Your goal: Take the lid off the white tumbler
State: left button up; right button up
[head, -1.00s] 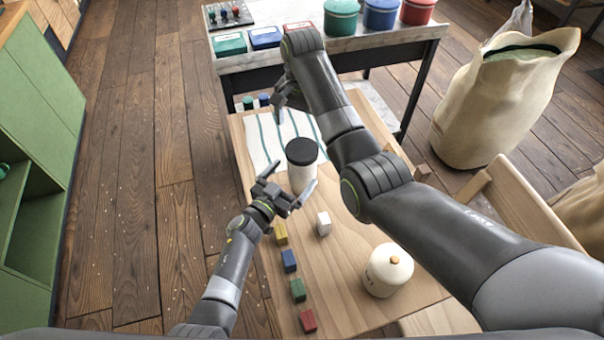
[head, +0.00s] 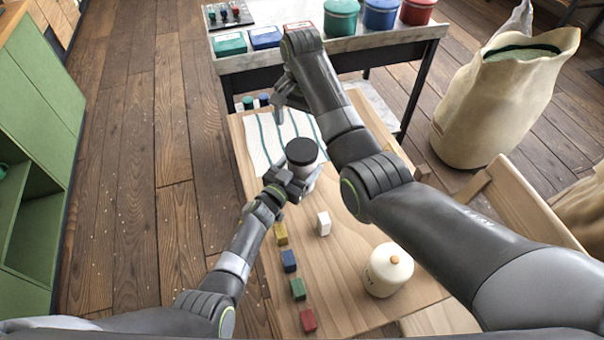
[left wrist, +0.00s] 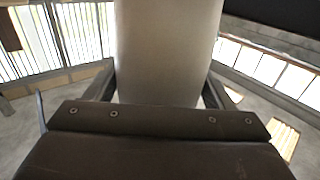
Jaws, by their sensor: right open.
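The white tumbler (head: 301,172) with its dark lid (head: 301,151) stands upright on the wooden table. My left gripper (head: 300,186) is at its near side, low on the body and below the lid, with a finger on either side. In the left wrist view the pale tumbler body (left wrist: 168,50) fills the middle between the fingers, and slim bright gaps show beside it. The left jaws look open around it; contact is hard to judge. The lid is out of that view. My right gripper (head: 286,106) is open and empty above the far part of the table, partly hidden by its own arm.
A striped cloth (head: 262,135) lies behind the tumbler. A white block (head: 323,223), a row of coloured blocks (head: 289,261) and a cream jar (head: 388,270) with a knobbed lid stand nearer. A shelf table (head: 345,45) with canisters is beyond. A large sack (head: 495,105) stands right.

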aim_at(302, 149)
pick_arm(q)
jog(key=c, duration=1.2)
jog(key=shift+c, duration=1)
pick_arm(e)
jog(key=shift+m, duration=0.3)
jog(key=m, duration=0.3)
jog(key=shift+f+m, duration=0.1)
jog(key=shift+m, duration=0.3)
jog(key=shift+f, duration=3.9)
